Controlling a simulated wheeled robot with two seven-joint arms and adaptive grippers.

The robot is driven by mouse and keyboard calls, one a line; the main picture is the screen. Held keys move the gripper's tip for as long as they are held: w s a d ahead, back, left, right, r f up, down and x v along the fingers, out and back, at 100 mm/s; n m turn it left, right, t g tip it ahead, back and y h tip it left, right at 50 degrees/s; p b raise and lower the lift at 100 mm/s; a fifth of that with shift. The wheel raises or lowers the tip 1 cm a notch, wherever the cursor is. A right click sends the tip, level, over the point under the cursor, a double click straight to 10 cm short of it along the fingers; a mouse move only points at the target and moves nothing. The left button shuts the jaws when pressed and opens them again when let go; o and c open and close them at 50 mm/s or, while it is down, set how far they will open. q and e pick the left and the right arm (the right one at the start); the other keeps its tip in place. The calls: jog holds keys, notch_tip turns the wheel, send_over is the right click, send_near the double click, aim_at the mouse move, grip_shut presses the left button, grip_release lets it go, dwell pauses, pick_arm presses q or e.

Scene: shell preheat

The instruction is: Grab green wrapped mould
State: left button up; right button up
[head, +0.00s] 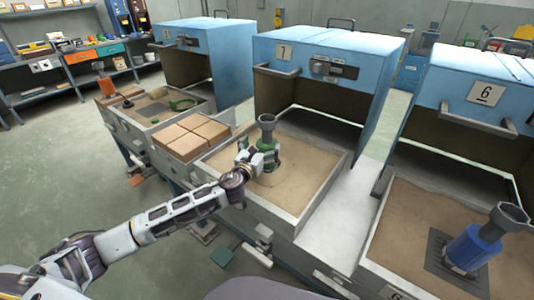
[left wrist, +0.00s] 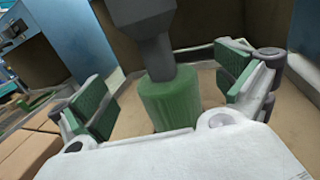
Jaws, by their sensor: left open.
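The green wrapped mould (head: 273,158) stands upright on the sand of the middle station, with a dark grey funnel-shaped cup (head: 267,122) on top. My left gripper (head: 259,156) is at the mould, its arm reaching in from the lower left. In the left wrist view the mould (left wrist: 170,104) stands between the two green-padded fingers (left wrist: 166,84), with a visible gap on each side. The fingers are open, and the palm hides the mould's lower part. My right gripper is not in view.
A blue hood numbered 7 (head: 325,50) stands open behind the sand tray (head: 308,150). Stacked tan bricks (head: 190,137) sit left of the tray. A blue mould (head: 472,248) stands on a grate in the station numbered 6 at right. Floor at left is clear.

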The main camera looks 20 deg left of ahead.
aim_at(265, 141)
pick_arm(q)
jog(key=shift+w, duration=0.45)
jog(key=shift+w+d, duration=0.15)
jog(key=shift+w, duration=0.2)
jog(key=shift+w+d+f+b, duration=0.15)
jog(key=shift+w+b, duration=0.3)
jog(key=shift+w, duration=1.3)
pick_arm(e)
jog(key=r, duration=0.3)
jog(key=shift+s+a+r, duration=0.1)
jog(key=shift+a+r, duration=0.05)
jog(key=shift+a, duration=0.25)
pick_arm(q)
jog(key=shift+c, duration=0.6)
jog(key=c, duration=1.8)
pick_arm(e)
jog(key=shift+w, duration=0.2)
